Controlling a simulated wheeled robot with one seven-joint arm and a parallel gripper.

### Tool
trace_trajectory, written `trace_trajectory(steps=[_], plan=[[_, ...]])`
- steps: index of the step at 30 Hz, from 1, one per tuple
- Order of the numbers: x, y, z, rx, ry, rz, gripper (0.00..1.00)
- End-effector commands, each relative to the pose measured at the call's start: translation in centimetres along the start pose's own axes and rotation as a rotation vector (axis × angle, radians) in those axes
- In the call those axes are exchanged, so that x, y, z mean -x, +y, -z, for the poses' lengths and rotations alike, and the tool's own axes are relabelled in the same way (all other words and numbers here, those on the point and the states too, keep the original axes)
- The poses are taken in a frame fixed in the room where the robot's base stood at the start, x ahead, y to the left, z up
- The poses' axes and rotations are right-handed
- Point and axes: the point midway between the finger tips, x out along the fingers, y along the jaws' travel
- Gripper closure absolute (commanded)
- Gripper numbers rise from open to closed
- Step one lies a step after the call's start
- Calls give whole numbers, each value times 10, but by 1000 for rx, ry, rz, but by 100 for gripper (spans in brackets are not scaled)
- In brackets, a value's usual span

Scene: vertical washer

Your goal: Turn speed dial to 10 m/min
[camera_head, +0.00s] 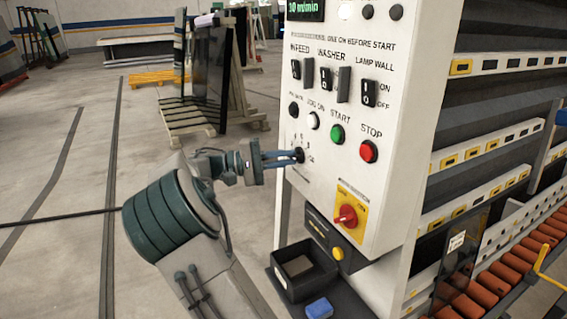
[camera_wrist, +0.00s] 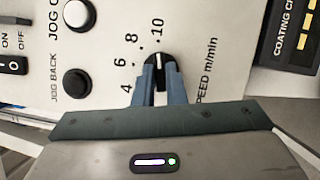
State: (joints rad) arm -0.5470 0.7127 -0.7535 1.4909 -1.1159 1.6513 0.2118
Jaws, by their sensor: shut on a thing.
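The speed dial (camera_wrist: 159,58) is a black knob with a white pointer line, on the white control panel (camera_wrist: 215,40). In the wrist view its pointer is toward the 10 mark, with 8, 6 and 4 to the left. My gripper (camera_wrist: 159,78) is shut on the dial, one blue-grey finger on each side. In the head view my gripper (camera_head: 291,157) reaches the dial (camera_head: 299,155) from the left, and the fingers partly hide it. The green display (camera_head: 304,8) at the panel's top appears to read 10 m/min, cut by the frame edge.
Below is a red rotary switch (camera_head: 346,216) on yellow. A black bin (camera_head: 301,272) stands under the panel. Floor to the left is open.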

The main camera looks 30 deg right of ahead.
Motion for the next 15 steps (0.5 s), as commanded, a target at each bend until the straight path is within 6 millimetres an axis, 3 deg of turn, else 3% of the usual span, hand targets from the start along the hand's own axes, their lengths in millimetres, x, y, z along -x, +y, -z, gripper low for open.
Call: trace_trajectory(steps=[15], plan=[[0, 0, 0, -65, 1, 29, 100]])
